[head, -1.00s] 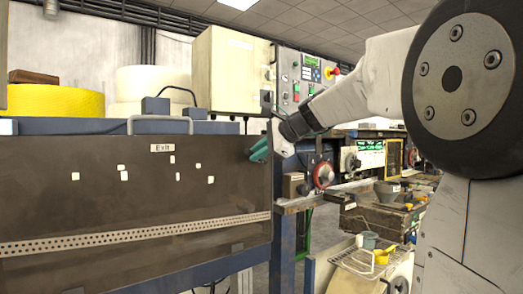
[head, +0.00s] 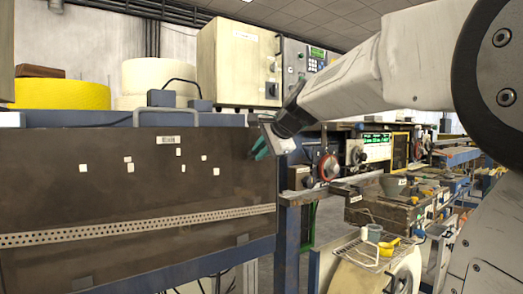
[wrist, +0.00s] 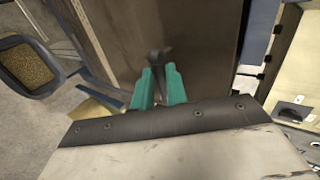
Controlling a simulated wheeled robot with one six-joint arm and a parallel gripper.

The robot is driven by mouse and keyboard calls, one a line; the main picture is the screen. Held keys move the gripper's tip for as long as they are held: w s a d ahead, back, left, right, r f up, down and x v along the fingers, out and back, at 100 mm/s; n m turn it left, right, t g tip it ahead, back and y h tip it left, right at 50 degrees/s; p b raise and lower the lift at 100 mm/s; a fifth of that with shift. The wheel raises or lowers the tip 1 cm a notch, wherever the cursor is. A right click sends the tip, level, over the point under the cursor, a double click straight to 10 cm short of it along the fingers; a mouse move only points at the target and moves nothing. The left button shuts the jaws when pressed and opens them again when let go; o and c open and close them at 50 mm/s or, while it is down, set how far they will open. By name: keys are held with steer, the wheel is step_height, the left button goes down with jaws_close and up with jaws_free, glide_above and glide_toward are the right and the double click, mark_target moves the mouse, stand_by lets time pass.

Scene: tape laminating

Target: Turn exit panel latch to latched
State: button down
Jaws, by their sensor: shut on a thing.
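The exit panel (head: 120,205) is a large dark brown sheet with small white squares and a small label near its top edge. It also shows in the wrist view (wrist: 205,45). My gripper (head: 259,147) is at the panel's upper right edge. In the wrist view its two green fingers (wrist: 158,78) are shut on a small dark piece, the latch (wrist: 158,58), in front of the panel. The fingers hide part of the latch, and I cannot tell its exact angle. In the head view the latch is hidden by my gripper.
A beige control box (head: 236,62) stands above and behind the panel's right end. A red round knob (head: 329,167) and machine parts are to the right of my gripper. A wire rack (head: 365,252) with small items stands lower right.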

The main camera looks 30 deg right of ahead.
steer(key=c, duration=1.4)
jaws_free()
steer(key=v, duration=0.8)
steer(key=shift+f, duration=0.1)
